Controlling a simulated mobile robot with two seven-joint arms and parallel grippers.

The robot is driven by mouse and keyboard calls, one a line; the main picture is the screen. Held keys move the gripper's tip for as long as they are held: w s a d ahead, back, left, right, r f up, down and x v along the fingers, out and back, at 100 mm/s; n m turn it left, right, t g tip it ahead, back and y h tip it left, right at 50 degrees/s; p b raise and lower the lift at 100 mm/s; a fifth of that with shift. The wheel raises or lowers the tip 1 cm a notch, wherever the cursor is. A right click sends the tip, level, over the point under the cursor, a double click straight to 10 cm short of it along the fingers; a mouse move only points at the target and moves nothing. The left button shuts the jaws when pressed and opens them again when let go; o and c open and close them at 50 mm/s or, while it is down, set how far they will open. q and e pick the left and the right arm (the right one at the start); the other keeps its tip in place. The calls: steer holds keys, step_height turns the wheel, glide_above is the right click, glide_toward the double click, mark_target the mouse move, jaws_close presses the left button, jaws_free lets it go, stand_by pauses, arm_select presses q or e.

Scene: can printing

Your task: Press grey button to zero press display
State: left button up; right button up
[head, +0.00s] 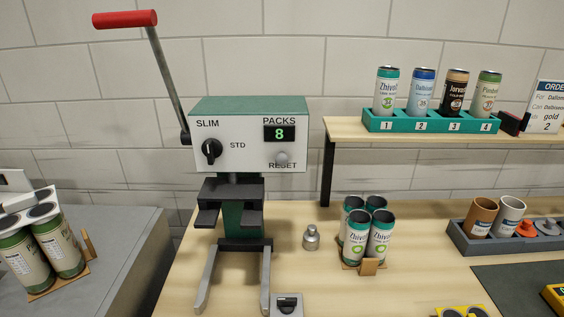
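The press (249,106) stands at the back of the wooden table, with a green top and a white front panel. Its display (279,133) under the word PACKS shows a green 8. The round grey button (282,158) sits below the display, just above the word RESET, and nothing covers it. A black selector knob (211,151) is on the panel's left, between the labels SLIM and STD. The lever with a red handle (125,19) is raised to the upper left. Neither of my grippers is in the head view.
A pack of several cans (379,234) stands on the table right of the press, beside a small metal weight-like piece (311,237). A shelf (345,131) carries numbered cans in a teal rack (377,123). More cans (60,246) stand on the grey surface at left.

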arm_select(q)
jaws_close()
stand_by(1.1)
